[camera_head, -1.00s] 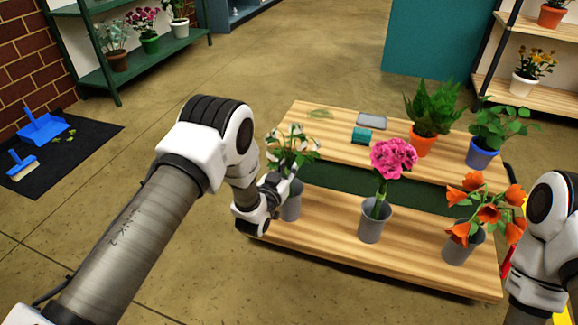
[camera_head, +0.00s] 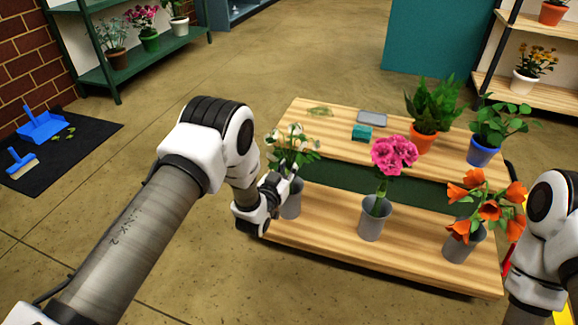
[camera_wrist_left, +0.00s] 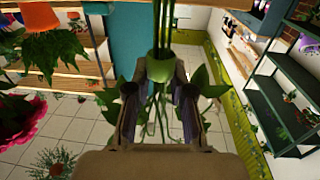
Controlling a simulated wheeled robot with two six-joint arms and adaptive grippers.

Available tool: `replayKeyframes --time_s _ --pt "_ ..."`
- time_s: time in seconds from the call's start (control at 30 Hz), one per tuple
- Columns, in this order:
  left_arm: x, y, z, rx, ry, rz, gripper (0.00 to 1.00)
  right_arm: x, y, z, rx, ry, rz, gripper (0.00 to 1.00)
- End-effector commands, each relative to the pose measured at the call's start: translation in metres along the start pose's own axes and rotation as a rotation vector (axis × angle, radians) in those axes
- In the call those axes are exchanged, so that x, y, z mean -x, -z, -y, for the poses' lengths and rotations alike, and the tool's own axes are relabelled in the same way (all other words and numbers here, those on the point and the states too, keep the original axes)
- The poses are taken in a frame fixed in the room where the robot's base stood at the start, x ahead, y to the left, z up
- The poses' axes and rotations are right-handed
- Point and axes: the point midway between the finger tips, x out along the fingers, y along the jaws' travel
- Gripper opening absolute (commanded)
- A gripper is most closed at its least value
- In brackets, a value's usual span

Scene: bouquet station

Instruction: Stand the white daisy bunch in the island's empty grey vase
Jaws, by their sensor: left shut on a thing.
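The white daisy bunch (camera_head: 292,150) is at the left end of the island, its white blooms and green leaves upright above the left grey vase (camera_head: 292,200). My left gripper (camera_head: 279,188) is at the vase's left side, just below the blooms. In the left wrist view its two fingers (camera_wrist_left: 160,100) are shut on the bunch's stems (camera_wrist_left: 163,28), at a green wrap. The gripper partly covers the vase's rim, so I cannot tell whether the stems are inside it. My right arm shows at the right edge, with its gripper out of view.
On the island's wooden lower step (camera_head: 330,240), a grey vase with pink flowers (camera_head: 394,154) stands in the middle and one with orange flowers (camera_head: 489,211) at the right. The upper step holds two potted plants, a teal block (camera_head: 362,133) and a grey tray (camera_head: 372,118).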

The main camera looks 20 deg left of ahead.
Motion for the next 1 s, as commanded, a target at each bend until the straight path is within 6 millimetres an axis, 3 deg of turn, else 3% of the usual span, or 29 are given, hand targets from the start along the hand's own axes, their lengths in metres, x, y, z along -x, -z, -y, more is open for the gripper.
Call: replayKeyframes --time_s 0.13,0.17,0.23,0.57,0.67,1.0 --pt "0.0 0.001 0.0 0.0 0.0 -0.001 0.0 0.0 0.0 0.0 0.0 0.0 0.0 0.4" --pt "0.0 0.0 0.0 0.0 0.0 0.0 0.26 0.0 0.0 0.0 0.0 0.0 0.0 0.4" --pt "0.0 0.0 0.0 0.0 0.0 0.0 0.5 0.0 0.0 0.0 0.0 0.0 0.0 0.4" --pt "0.002 -0.001 0.0 0.0 0.0 0.002 0.51 0.0 0.0 0.0 0.0 0.0 0.0 0.4" --pt "0.011 -0.001 0.0 0.0 0.0 0.003 0.51 0.0 0.0 0.0 0.0 0.0 0.0 0.4" --pt "0.091 -0.001 0.0 0.001 0.001 0.005 0.51 0.0 0.0 0.0 0.0 0.0 0.0 0.4"
